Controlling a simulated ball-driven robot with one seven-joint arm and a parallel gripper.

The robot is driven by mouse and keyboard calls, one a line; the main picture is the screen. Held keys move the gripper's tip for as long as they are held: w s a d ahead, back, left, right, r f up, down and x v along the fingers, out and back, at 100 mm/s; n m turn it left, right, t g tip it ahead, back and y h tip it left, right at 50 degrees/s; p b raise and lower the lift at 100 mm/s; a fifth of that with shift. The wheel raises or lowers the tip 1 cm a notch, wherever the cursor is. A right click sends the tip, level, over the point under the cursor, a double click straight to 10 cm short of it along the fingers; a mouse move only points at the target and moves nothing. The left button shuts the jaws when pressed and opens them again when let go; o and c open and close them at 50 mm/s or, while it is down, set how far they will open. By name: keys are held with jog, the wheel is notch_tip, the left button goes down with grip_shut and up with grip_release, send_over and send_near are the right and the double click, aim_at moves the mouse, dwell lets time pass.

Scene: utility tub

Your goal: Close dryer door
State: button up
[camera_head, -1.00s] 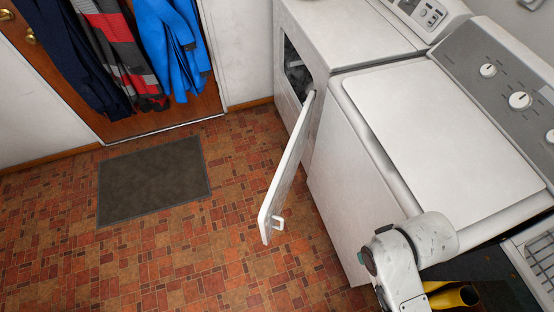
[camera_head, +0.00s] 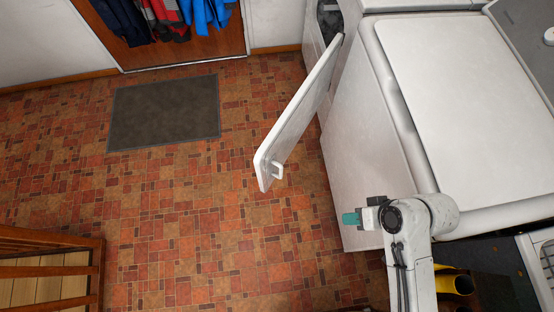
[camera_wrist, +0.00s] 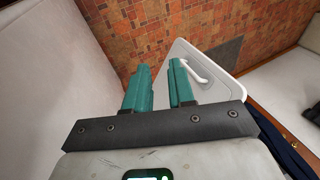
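The white dryer door (camera_head: 299,112) stands wide open, jutting from the dryer (camera_head: 347,22) over the floor. A small white handle (camera_head: 277,170) is near its free end. The dryer opening (camera_head: 329,20) shows dark items inside. My gripper (camera_head: 350,218) is in front of the neighbouring white machine, to the lower right of the door's free end and apart from it. In the wrist view, the teal fingers of my gripper (camera_wrist: 159,85) are parted with a gap between them and nothing held. The door (camera_wrist: 207,85) and its handle (camera_wrist: 194,71) show beyond the fingertips.
A white top-lidded machine (camera_head: 450,80) stands right of the dryer, close to my arm. A dark mat (camera_head: 165,112) lies on the tiled floor. A wooden railing (camera_head: 50,245) is at lower left. Yellow boots (camera_head: 455,284) sit at lower right. The floor left of the door is clear.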

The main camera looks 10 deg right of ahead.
jog(key=w+a+f+t+y+b, duration=0.1)
jog(key=a+f+y+b, duration=0.1)
jog(key=f+b, duration=0.1)
jog(key=w+a+f+m+t+y+b, duration=0.1)
jog(key=w+a+f+y+b, duration=0.1)
jog(key=f, duration=0.3)
jog(key=w+a+f+m+t+y+b, duration=0.1)
jog(key=w+a+f+y+b, duration=0.1)
jog(key=b, duration=0.3)
jog(key=shift+a+f, duration=0.5)
jog(key=shift+f, duration=0.4)
grip_shut()
jog(key=m+t+y+b, duration=0.4)
jog(key=m+t+b, duration=0.15)
jog(key=b, duration=0.35)
send_near(266, 169)
jog(key=shift+t, duration=0.45)
jog(key=x, duration=0.6)
jog(key=shift+a+r+p, duration=0.15)
jog(key=shift+a+p, duration=0.25)
jog(key=shift+a, duration=0.15)
